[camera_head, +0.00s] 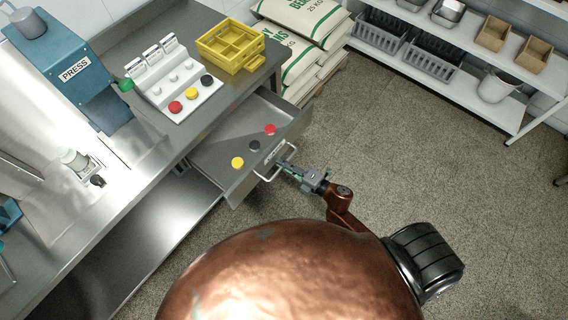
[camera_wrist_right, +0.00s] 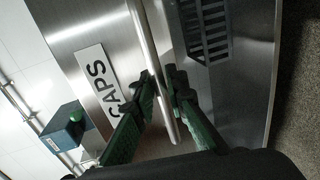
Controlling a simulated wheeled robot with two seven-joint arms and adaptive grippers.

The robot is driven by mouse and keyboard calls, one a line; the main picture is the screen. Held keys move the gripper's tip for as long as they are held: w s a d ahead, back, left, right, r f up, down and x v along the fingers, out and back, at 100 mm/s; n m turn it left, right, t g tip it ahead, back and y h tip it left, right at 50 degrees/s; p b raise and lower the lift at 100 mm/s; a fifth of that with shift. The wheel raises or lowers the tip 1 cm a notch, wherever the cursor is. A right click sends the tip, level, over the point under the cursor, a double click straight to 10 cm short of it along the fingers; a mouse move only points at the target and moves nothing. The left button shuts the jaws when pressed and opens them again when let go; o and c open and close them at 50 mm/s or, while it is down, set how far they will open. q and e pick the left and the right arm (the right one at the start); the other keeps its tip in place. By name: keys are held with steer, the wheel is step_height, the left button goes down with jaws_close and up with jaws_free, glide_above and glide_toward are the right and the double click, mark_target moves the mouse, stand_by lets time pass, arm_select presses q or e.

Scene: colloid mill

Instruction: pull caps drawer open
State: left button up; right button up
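The caps drawer (camera_head: 215,153) stands pulled out from under the steel bench. Inside lie a red cap (camera_head: 270,129), a black cap (camera_head: 254,146) and a yellow cap (camera_head: 237,162). Its front shows in the right wrist view with a CAPS label (camera_wrist_right: 97,88). The bar handle (camera_head: 279,160) stands off the drawer front. My right gripper (camera_head: 290,170) is at the handle; in the wrist view its green fingers (camera_wrist_right: 163,82) are closed around the handle bar (camera_wrist_right: 147,38). My left gripper is not in view.
Sacks (camera_head: 300,50) are stacked behind the drawer. A shelf (camera_head: 460,75) with bins stands at the back right. The floor right of the drawer is clear.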

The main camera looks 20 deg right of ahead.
steer(key=o, duration=0.3)
steer(key=v, duration=1.2)
stand_by(0.3)
steer(key=s+d+f+m+g+h, duration=0.2)
steer(key=s+d+f+m, duration=0.2)
steer(key=f, duration=0.7)
steer(key=s+d+f+m+g+h, duration=0.1)
steer(key=s+d+f+m+h, duration=0.3)
steer(key=f, duration=0.6)
steer(key=s+d+f+m+g+h, duration=0.1)
steer(key=s+d+f+m+g, duration=0.25)
steer(key=f, duration=0.75)
steer(key=s+a+f+m+g, duration=0.1)
steer(key=s+f+m+g, duration=0.1)
steer(key=s+f, duration=0.3)
steer(key=s+a+f+m+g+p, duration=0.1)
steer(key=s+f+m, duration=0.4)
steer(key=s, duration=0.9)
steer(key=s+a+f+m+g, duration=0.2)
steer(key=s+f, duration=0.4)
steer(key=s, duration=0.4)
steer(key=shift+a+m+g+h, duration=0.25)
steer(key=shift+m+g+h, duration=0.05)
steer(key=shift+m+g, duration=0.6)
